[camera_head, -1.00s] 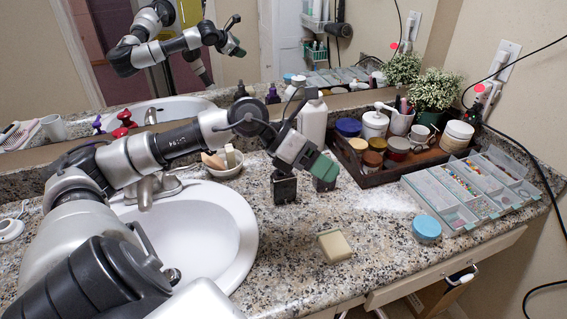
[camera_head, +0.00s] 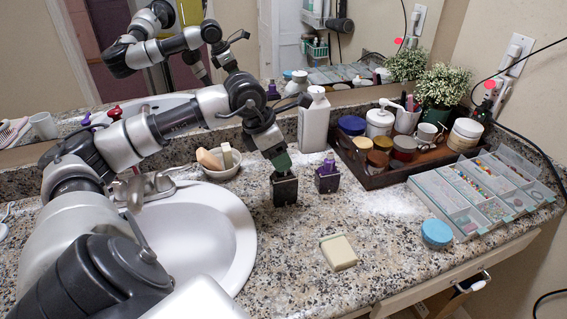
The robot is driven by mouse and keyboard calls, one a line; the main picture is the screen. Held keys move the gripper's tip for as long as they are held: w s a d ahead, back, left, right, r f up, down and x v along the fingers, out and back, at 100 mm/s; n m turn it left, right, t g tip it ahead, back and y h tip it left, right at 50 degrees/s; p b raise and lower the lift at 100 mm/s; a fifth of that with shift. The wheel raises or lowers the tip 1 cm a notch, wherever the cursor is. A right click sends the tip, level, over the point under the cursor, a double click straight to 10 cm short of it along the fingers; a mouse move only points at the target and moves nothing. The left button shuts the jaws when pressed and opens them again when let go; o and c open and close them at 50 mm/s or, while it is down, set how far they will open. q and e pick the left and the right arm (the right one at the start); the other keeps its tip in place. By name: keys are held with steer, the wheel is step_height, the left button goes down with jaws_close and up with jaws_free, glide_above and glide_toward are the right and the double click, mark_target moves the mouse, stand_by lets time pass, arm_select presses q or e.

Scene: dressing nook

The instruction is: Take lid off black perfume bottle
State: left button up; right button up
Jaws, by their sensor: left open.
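The black perfume bottle (camera_head: 285,190) stands upright on the granite counter, right of the sink. The gripper is open. The fingers hide the bottle's lid, and I cannot tell whether they touch it. A second dark bottle with a purple top (camera_head: 327,178) stands close by on the right. My right gripper is not in view.
A soap bar (camera_head: 338,252) and blue round tin (camera_head: 436,233) lie in front. The sink (camera_head: 190,240) is left.

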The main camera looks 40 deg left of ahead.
arm_select(q)
steer(key=x, duration=0.3)
steer(key=shift+w+f, duration=0.25)
steer(key=shift+w, duration=0.05)
steer(key=shift+d, duration=0.1)
steer(key=c, duration=0.9)
